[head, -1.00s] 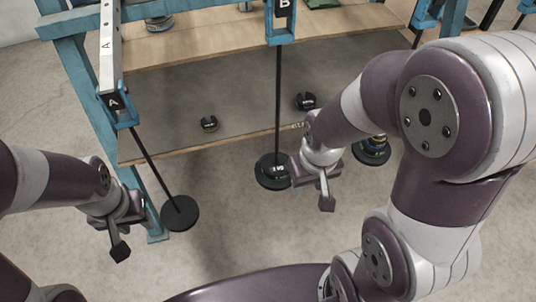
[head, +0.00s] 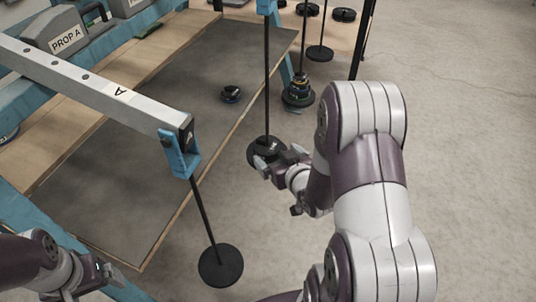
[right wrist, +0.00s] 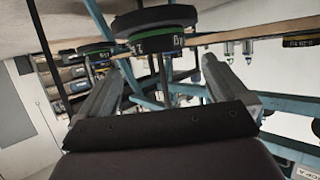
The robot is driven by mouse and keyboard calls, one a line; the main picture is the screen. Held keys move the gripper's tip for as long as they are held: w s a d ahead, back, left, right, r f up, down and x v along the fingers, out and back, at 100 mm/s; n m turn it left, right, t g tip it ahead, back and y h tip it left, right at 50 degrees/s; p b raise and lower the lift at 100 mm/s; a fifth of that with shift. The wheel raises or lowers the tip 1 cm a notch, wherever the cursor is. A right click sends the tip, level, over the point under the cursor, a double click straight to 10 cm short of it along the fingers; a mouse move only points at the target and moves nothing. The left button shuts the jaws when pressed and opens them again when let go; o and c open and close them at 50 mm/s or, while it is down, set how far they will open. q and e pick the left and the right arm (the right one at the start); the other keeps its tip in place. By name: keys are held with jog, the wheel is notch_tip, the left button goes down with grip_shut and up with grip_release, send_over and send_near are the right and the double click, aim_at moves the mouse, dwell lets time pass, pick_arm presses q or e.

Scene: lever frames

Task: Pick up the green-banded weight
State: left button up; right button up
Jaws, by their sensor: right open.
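The green-banded weight (head: 268,144) is a small dark disc on the round plate (head: 255,156) at the foot of the hanging rod B. It also shows in the right wrist view (right wrist: 158,43), where its green band and pale lettering face me. My right gripper (head: 279,161) is at the near right side of it. In the right wrist view the two fingers are spread wide, with the weight beyond and between their tips. Whether either finger touches it I cannot tell. My left gripper (head: 104,275) is at the bottom left, far from the weight; its jaws are unclear.
Lever A (head: 95,80) reaches over the grey shelf (head: 130,150), with an empty plate (head: 221,265) hanging from it. A dark weight (head: 231,93) lies on the shelf. A banded stack (head: 298,92) hangs behind my right arm. The floor at right is clear.

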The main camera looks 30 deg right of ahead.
aim_at(268, 135)
jog(key=b+x, duration=0.1)
jog(key=x, duration=0.1)
jog(key=b+x, duration=0.2)
jog(key=x, duration=0.1)
jog(key=b+x, duration=0.1)
jog(key=x, duration=0.2)
jog(key=shift+s+d+f, duration=0.1)
jog(key=shift+d+f, duration=0.05)
jog(key=shift+f, duration=0.1)
pick_arm(q)
notch_tip(268, 135, down, 5)
pick_arm(e)
jog(key=shift+r, duration=0.15)
jog(key=c, duration=1.1)
jog(key=shift+r, duration=0.1)
jog(key=shift+c, duration=1.4)
pick_arm(q)
jog(key=shift+r, duration=0.15)
pick_arm(e)
jog(key=shift+r, duration=0.1)
